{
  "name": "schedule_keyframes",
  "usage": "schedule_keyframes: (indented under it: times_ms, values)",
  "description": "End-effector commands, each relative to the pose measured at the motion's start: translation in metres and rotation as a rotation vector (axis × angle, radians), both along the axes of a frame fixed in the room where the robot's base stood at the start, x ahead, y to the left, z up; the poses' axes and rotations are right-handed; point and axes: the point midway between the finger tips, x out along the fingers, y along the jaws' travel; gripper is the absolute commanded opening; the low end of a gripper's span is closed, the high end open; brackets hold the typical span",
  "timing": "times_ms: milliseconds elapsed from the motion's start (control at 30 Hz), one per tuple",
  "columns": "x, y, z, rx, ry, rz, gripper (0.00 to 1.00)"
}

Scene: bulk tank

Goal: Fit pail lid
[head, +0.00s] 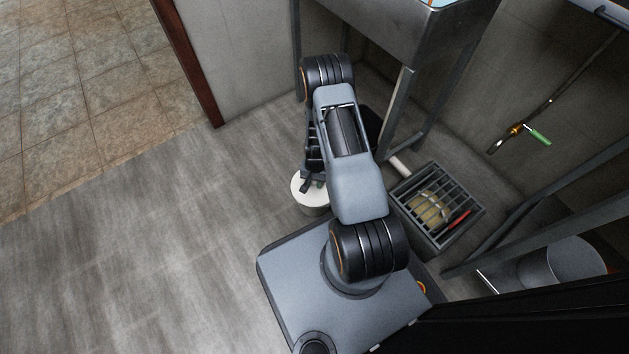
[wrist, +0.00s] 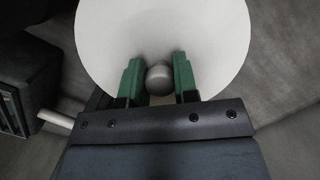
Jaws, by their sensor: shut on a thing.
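The white round lid (wrist: 110,45) fills the upper middle of the wrist view, with a small round grey knob (wrist: 158,80) at its centre. My gripper (wrist: 157,72) has its two green fingers on either side of the knob and is shut on it. In the head view the white lid (head: 299,186) shows below my gripper (head: 313,184), partly covered by it. A pale round body, which looks like the pail (head: 314,210), shows directly under the lid. I cannot tell whether the lid is fully seated or level on it.
A grated floor drain box (head: 436,208) with a yellowish thing and a red thing inside is right of my arm. A steel tank (head: 395,35) on legs stands behind. A metal bucket (head: 572,262) is at lower right. The floor (head: 150,240) at left is clear.

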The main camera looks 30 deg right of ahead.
Motion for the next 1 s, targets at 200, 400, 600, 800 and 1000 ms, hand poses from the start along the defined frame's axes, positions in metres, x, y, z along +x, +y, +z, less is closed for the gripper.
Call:
schedule_keyframes:
  times_ms: [200, 400, 600, 800, 1000]
  values:
    - [0.0002, 0.0, -0.006, 0.0, 0.0, 0.0, 0.04]
    - [0.0, 0.0, -0.0056, 0.0, 0.0, 0.0, 0.04]
    - [-0.0001, 0.0001, -0.0055, 0.0, 0.0, 0.0, 0.46]
    - [-0.0001, 0.0001, -0.0055, 0.0, 0.0, 0.0, 0.57]
    - [0.0003, -0.0001, -0.0028, 0.0, 0.0, 0.0, 0.57]
